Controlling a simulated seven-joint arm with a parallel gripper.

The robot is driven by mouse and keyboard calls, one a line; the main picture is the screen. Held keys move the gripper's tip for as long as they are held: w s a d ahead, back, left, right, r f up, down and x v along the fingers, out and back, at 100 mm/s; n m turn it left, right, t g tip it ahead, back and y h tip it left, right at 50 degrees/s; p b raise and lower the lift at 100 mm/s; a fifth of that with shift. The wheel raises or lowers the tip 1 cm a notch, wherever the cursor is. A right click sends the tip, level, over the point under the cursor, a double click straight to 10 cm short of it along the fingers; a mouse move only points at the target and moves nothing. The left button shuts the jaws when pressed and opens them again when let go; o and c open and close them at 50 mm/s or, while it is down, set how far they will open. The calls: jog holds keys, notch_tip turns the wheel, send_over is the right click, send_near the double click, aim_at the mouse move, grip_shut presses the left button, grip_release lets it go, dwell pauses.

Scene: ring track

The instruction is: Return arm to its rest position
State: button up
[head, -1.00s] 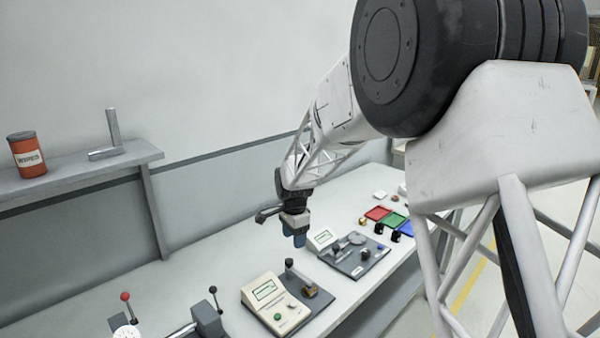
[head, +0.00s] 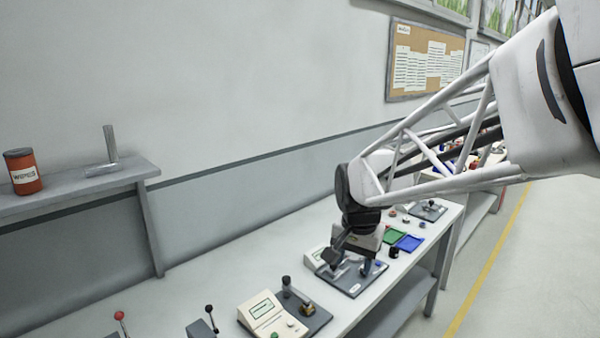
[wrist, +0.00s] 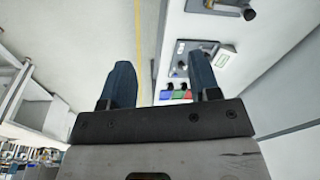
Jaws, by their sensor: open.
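My gripper (wrist: 162,85) shows in the wrist view with its two blue fingers spread apart and nothing between them. In the head view my gripper (head: 350,262) hangs at the end of my white lattice arm, in front of the dark fixture plate (head: 352,284) on the bench. I cannot tell its exact height above that plate. My wrist hides part of the plate and of the device behind it.
A beige instrument box (head: 268,314) stands nearer on the bench (head: 215,270). Green (head: 391,236) and blue (head: 409,243) trays lie beyond my gripper. A shelf (head: 75,190) on the left holds an orange wipes canister (head: 22,172). Open floor (head: 500,260) lies to the right.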

jog(key=s+d+n, duration=0.2)
jog(key=s+d, duration=0.1)
jog(key=s, duration=0.8)
jog(key=s+d+n+t, duration=0.1)
jog(key=s+d+n, duration=0.2)
jog(key=s, duration=0.9)
jog(key=shift+s+d+n, duration=0.15)
jog(key=shift+d+n, duration=0.15)
jog(key=shift+d, duration=0.2)
dwell(0.4)
